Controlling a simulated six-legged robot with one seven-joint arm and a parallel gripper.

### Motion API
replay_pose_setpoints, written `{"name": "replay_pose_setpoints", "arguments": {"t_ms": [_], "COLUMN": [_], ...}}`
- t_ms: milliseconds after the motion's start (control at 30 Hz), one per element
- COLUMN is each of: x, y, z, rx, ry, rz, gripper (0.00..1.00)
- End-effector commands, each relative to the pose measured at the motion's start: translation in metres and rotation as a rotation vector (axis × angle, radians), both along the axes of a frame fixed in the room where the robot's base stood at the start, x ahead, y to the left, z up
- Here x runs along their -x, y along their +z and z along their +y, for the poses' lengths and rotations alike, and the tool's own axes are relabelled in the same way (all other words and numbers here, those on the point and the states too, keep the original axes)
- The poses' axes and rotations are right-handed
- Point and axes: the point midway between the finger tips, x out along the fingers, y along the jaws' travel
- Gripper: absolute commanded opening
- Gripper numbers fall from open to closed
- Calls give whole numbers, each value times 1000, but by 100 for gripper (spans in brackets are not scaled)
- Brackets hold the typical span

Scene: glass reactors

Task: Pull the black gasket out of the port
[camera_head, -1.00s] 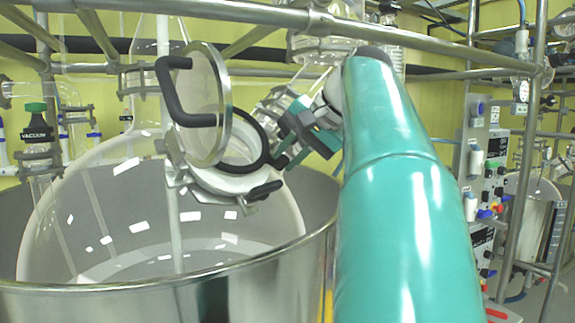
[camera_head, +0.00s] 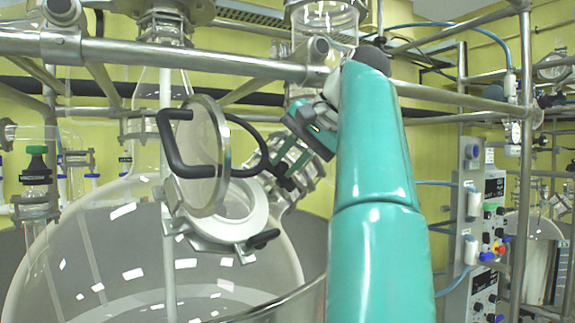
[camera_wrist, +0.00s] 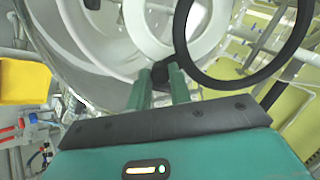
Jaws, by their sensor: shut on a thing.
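The black gasket (camera_head: 263,140) is a thin ring with a small tab. In the head view it stands tilted above the white port (camera_head: 258,214), partly hidden behind the open glass lid (camera_head: 221,150). My gripper (camera_head: 284,178) is at the ring's lower right. In the wrist view my gripper (camera_wrist: 160,76) is shut on the dark tab of the gasket (camera_wrist: 238,85). There the ring extends to the right of the white port rim (camera_wrist: 143,36) and overlaps its edge in the picture. The ring appears lifted off the port seat.
The lid's black handle (camera_head: 173,150) sticks out left of the gasket. A metal rail (camera_head: 200,60) runs across above. The large glass vessel (camera_head: 110,235) lies below the port, and a glass neck (camera_head: 297,158) stands close behind my gripper.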

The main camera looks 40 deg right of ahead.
Motion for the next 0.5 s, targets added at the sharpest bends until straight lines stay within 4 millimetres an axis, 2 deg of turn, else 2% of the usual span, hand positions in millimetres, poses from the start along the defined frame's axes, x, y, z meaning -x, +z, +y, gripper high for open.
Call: {"name": "replay_pose_setpoints", "arguments": {"t_ms": [500], "x": [9], "y": [10], "z": [0], "rx": [1], "ry": [-1], "rz": [0], "gripper": [0]}}
